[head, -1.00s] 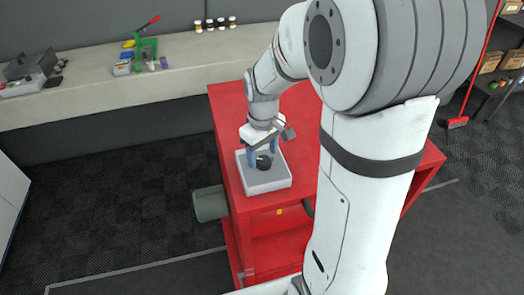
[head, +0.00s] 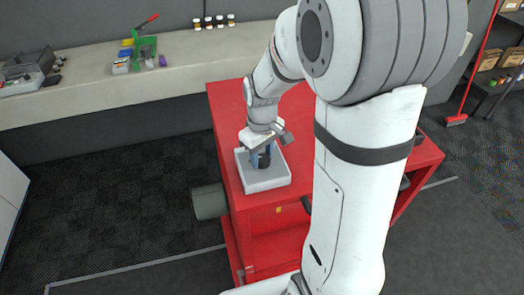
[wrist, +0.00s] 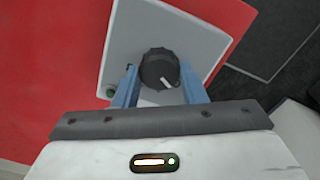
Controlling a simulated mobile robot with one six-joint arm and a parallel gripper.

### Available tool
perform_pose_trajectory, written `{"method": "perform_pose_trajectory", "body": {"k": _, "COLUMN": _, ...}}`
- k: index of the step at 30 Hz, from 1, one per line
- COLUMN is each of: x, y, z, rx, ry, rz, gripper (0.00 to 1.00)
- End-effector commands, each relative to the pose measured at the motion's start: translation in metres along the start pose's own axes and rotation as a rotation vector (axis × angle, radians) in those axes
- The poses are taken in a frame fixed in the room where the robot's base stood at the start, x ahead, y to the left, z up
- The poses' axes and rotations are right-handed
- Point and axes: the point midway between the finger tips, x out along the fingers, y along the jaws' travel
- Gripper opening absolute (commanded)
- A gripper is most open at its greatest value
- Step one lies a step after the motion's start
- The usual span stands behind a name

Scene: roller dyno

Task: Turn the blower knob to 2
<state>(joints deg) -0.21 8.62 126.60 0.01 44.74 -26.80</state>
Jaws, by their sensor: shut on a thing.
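The blower knob (wrist: 159,68) is black and round with a white pointer line, mounted on a light grey box (wrist: 201,22). In the wrist view the pointer aims toward the lower right, toward my gripper's body. My gripper (wrist: 160,85) has its blue fingers on either side of the knob and is shut on it. In the head view the box (head: 266,185) sits on the red cart's left corner, and my gripper (head: 260,158) reaches down onto the knob (head: 265,162), partly hiding it. No number markings are legible.
The red cart (head: 229,115) has a clear top around the box. A grey-green cylinder (head: 209,202) sticks out from its left side. A long bench (head: 190,62) at the back holds a green press (head: 146,47) and small bottles. A red broom (head: 457,120) stands at right.

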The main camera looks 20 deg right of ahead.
Motion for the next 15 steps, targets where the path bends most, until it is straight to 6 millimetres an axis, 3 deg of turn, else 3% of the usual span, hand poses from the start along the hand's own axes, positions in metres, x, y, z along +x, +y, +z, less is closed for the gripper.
{"method": "perform_pose_trajectory", "body": {"k": 15, "x": 0.0002, "y": 0.0008, "z": 0.0003, "rx": 0.146, "ry": -0.001, "rz": 0.0, "gripper": 0.15}}
